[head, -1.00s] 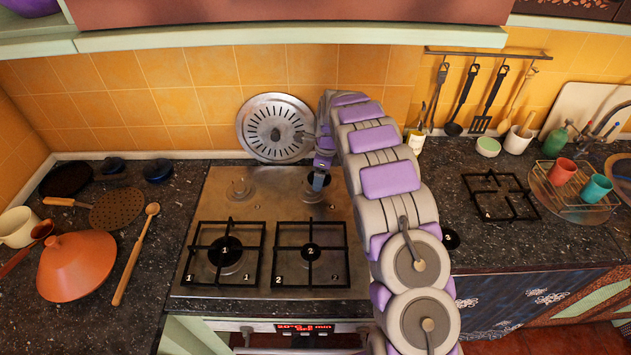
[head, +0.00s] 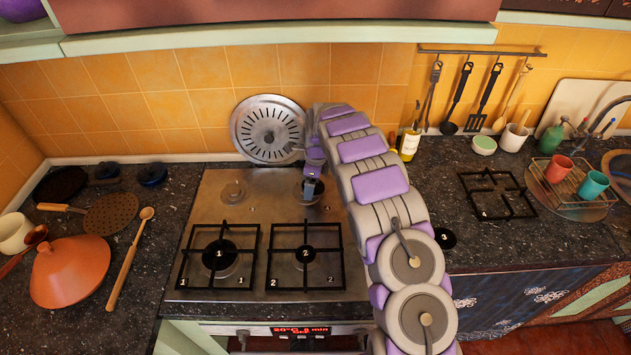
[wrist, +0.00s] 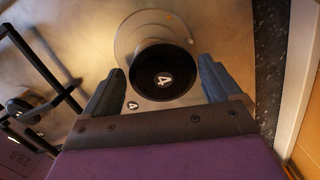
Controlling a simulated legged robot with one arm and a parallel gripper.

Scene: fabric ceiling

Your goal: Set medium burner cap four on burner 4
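The medium burner cap four (wrist: 163,72) is a black disc marked with a white 4. In the wrist view it sits over the pale round base of burner 4 (wrist: 132,38), between my two fingers. My gripper (wrist: 160,85) has its fingers spread wide, with a thin gap seeming to show on each side of the cap. In the head view my gripper (head: 311,190) is low over burner 4 at the back right of the stove, and the cap there is mostly hidden. Whether the cap is fully seated is hard to tell.
Burner 3 (head: 233,192) is bare at the back left. Grates 1 (head: 190,258) and 2 (head: 335,262) stand on the front burners. Another dark disc (head: 444,238) and a loose grate (head: 515,195) lie on the right counter. A round metal lid (head: 267,128) leans behind the stove.

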